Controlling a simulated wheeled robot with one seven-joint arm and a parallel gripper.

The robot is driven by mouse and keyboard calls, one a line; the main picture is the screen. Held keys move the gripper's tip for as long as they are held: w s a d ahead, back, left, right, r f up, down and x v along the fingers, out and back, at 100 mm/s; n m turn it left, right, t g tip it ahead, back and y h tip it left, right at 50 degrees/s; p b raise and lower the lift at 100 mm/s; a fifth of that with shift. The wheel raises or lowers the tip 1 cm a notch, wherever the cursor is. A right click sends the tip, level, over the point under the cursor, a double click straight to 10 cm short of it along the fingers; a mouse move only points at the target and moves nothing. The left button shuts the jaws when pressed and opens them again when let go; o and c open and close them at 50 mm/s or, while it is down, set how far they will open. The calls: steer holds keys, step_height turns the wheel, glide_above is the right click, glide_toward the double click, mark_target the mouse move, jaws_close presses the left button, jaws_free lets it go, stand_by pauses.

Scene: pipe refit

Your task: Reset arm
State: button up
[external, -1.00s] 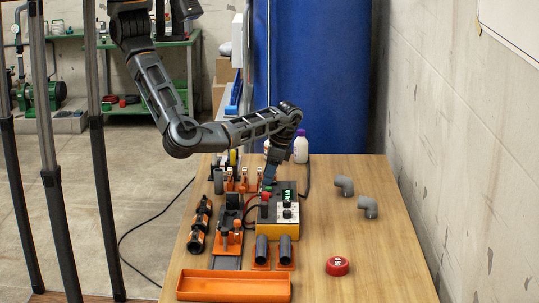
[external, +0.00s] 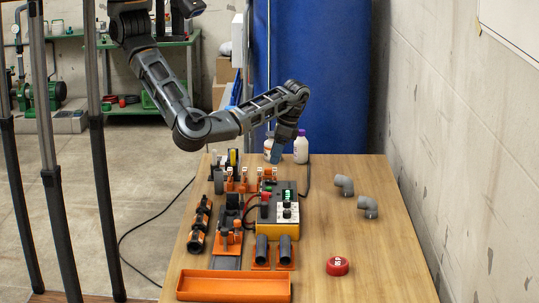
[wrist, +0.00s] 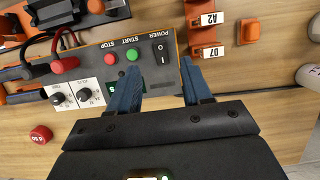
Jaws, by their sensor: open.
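My gripper (external: 276,154) hangs above the far part of the wooden bench, behind the control box, with its fingers pointing down. In the wrist view my gripper (wrist: 162,85) shows two blue fingers spread apart with nothing between them. The orange and black control box (external: 285,213) stands below and nearer the camera. In the wrist view its panel (wrist: 175,72) shows a red STOP button, a green START button, a POWER rocker and two dials. The fingertips overlap the panel's edge in that view, and I see no contact.
An orange tray (external: 233,286) lies at the front edge. A red round cap (external: 337,266) and two grey elbows (external: 343,185) sit on the right. Orange clips (external: 243,180) and white bottles (external: 301,148) stand at the back. The bench's right side is mostly clear.

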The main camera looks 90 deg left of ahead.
steer(key=s+a+r+n+t+y, duration=0.3)
steer(key=a+y, duration=0.4)
steer(key=a, duration=0.8)
steer(key=s+a+r+n+t+y, duration=0.1)
steer(key=s+a+r+t+y, duration=0.35)
steer(key=a, duration=0.95)
steer(key=s+d+f+m+t+h, duration=0.4)
steer(key=s+d, duration=0.3)
steer(key=d, duration=0.2)
steer(key=s+d+f+m+t+h, duration=0.45)
steer(key=s+d, duration=0.25)
steer(key=d, duration=0.2)
steer(key=s+d+r+n+t+h, duration=0.1)
steer(key=s+d+r+n, duration=0.1)
steer(key=s+d+r, duration=0.2)
steer(key=s+d+r+n+t+h, duration=0.1)
steer(key=s+d+r+n+h, duration=0.1)
steer(key=s+d, duration=0.4)
steer(key=shift+s+r, duration=0.85)
steer(key=shift+s, duration=0.3)
